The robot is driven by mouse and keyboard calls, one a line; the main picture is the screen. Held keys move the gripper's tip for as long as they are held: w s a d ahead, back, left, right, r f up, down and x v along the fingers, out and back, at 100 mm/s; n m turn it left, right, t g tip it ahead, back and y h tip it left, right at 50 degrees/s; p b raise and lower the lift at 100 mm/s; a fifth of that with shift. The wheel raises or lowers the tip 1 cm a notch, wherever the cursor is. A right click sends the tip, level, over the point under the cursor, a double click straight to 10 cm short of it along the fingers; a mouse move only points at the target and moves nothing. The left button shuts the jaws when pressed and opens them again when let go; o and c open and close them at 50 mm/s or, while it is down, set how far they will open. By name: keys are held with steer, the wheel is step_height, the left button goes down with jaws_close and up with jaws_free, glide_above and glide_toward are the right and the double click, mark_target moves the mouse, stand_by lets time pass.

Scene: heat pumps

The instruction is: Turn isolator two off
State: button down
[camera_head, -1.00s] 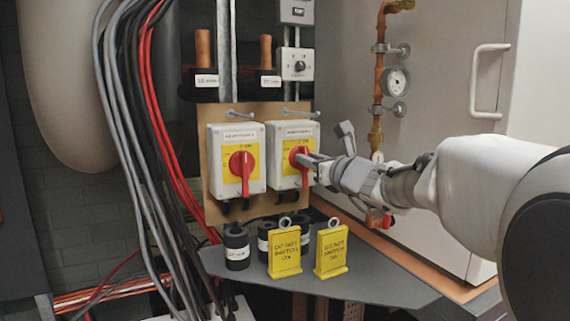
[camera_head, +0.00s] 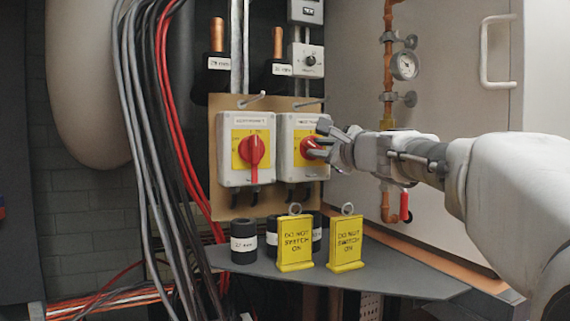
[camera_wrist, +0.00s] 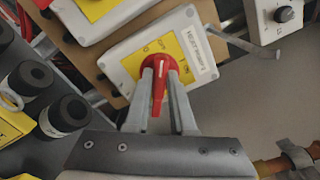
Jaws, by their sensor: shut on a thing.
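Two grey isolator boxes with yellow plates hang side by side on a brown board. The left isolator (camera_head: 234,176) has its red handle (camera_head: 253,150) pointing down. The right isolator (camera_head: 312,172) also shows in the wrist view (camera_wrist: 120,62); its label is too small to read surely. My gripper (camera_head: 322,146) reaches it from the right. In the wrist view my gripper (camera_wrist: 161,85) has a finger on each side of the right isolator's red handle (camera_wrist: 158,82) and is shut on it. That handle points sideways, to the box's right. My fingers partly hide it in the head view.
Two yellow "do not switch on" tags (camera_head: 295,243) (camera_head: 346,243) stand on a grey shelf (camera_head: 400,275) below the boxes. Black cylinders (camera_head: 243,243) stand beside them. Cables (camera_head: 150,130) run at left; a copper pipe with a gauge (camera_head: 405,65) is behind my arm.

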steer(key=shift+f+n+b, duration=0.15)
steer(key=shift+n+b, duration=2.7)
steer(key=shift+n, duration=0.55)
steer(key=c, duration=0.8)
jaws_free()
steer(key=shift+o, duration=0.2)
steer(key=shift+s, duration=0.1)
steer(key=b+v, duration=0.1)
steer(key=v, duration=1.6)
